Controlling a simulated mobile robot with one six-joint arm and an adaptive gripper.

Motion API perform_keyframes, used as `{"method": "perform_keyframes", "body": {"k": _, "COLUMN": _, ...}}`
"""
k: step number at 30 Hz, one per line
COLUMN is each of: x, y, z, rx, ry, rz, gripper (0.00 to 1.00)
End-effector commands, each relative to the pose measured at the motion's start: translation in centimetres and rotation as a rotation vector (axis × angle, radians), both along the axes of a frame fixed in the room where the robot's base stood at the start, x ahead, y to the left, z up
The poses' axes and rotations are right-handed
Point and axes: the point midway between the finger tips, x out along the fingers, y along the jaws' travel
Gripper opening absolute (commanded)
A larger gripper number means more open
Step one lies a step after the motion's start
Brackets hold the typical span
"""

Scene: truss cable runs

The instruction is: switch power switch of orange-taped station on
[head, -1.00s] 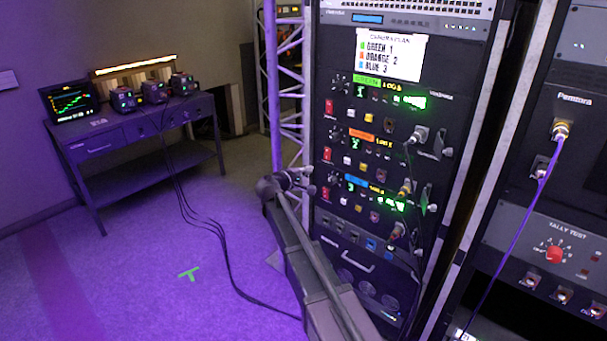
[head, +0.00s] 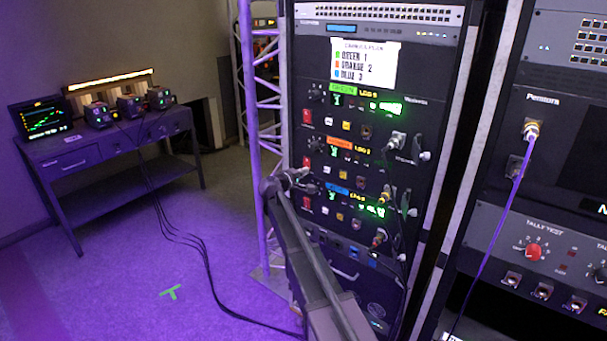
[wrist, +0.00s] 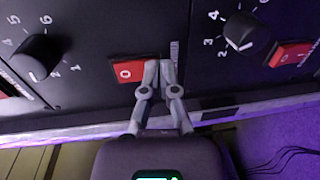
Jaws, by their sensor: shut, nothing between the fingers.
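The orange-taped station (head: 340,142) is the middle of three stacked stations in the tall black rack. Its red power switch (head: 307,163) is at the left end of its row. My gripper (head: 299,176) is at the rack's left edge, just below and left of that switch. In the wrist view my closed, empty fingertips (wrist: 160,67) are at the right end of a red rocker switch (wrist: 127,71) marked 0. They overlap its end, and I cannot tell whether they touch it. The wrist view shows no tape colour.
Dark knobs (wrist: 36,59) and (wrist: 241,31) and a second red switch (wrist: 291,54) flank the fingers. Green-taped (head: 343,88) and blue-taped (head: 340,181) stations sit above and below. A truss (head: 262,130) stands left of the rack. Black cables (head: 200,255) cross the floor.

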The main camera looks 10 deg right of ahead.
Motion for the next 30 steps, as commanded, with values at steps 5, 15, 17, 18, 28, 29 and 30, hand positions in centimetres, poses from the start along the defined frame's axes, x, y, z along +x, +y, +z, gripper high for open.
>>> {"method": "perform_keyframes", "body": {"k": 5, "x": 0.0, "y": 0.0, "z": 0.0, "rx": 0.000, "ry": 0.000, "rz": 0.000, "gripper": 0.00}}
{"method": "perform_keyframes", "body": {"k": 15, "x": 0.1, "y": -1.0, "z": 0.0, "rx": -0.015, "ry": -0.013, "rz": -0.009, "gripper": 0.00}}
{"method": "perform_keyframes", "body": {"k": 17, "x": 0.1, "y": -0.9, "z": 0.0, "rx": -0.015, "ry": -0.013, "rz": -0.009, "gripper": 0.00}}
{"method": "perform_keyframes", "body": {"k": 18, "x": 0.1, "y": -0.9, "z": 0.0, "rx": -0.014, "ry": -0.014, "rz": -0.009, "gripper": 0.00}}
{"method": "perform_keyframes", "body": {"k": 28, "x": -0.5, "y": -0.3, "z": -0.2, "rx": -0.014, "ry": -0.014, "rz": -0.011, "gripper": 0.00}}
{"method": "perform_keyframes", "body": {"k": 29, "x": -0.7, "y": -0.1, "z": -0.3, "rx": -0.014, "ry": -0.014, "rz": -0.011, "gripper": 0.00}}
{"method": "perform_keyframes", "body": {"k": 30, "x": -0.9, "y": 0.1, "z": -0.3, "rx": -0.014, "ry": -0.014, "rz": -0.011, "gripper": 0.00}}
